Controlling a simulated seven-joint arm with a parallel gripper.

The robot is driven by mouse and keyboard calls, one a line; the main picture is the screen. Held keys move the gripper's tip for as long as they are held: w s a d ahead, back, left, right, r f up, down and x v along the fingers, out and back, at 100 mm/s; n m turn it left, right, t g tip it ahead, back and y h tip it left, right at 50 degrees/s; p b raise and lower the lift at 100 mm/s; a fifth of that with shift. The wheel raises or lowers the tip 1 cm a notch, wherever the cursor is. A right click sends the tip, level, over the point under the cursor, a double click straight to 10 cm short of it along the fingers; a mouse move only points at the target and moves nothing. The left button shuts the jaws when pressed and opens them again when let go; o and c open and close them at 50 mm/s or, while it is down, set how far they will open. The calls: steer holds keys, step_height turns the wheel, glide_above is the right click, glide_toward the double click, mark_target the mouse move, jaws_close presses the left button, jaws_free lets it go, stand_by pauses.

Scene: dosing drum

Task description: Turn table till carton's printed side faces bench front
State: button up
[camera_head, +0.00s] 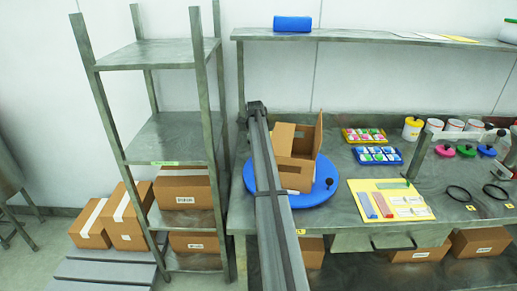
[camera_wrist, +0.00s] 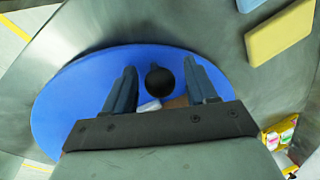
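The blue turntable (camera_head: 318,196) lies at the left end of the bench. An open brown carton (camera_head: 294,173) stands on it with flaps up. A small pale mark shows low on its front side; I cannot tell whether it is the print. A black knob (camera_head: 329,182) stands on the turntable's right side. In the wrist view, my gripper (camera_wrist: 159,82) is open, with a finger on either side of the knob (camera_wrist: 160,80) in the picture. I see no contact, and the height between them is unclear. A grey bar crosses in front of the turntable in the head view, hiding its left part.
A yellow board (camera_head: 391,203) lies right of the turntable. Yellow (camera_head: 364,135) and blue (camera_head: 377,155) trays sit behind it. A metal shelf rack (camera_head: 176,135) stands to the left. Jars and rings occupy the bench's right part.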

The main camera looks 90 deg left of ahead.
step_height(320, 180, up, 14)
steer(key=s+d, duration=0.1)
steer(key=d, duration=0.1)
steer(key=shift+d+f, duration=0.2)
steer(key=shift+d, duration=0.05)
stand_by(0.4)
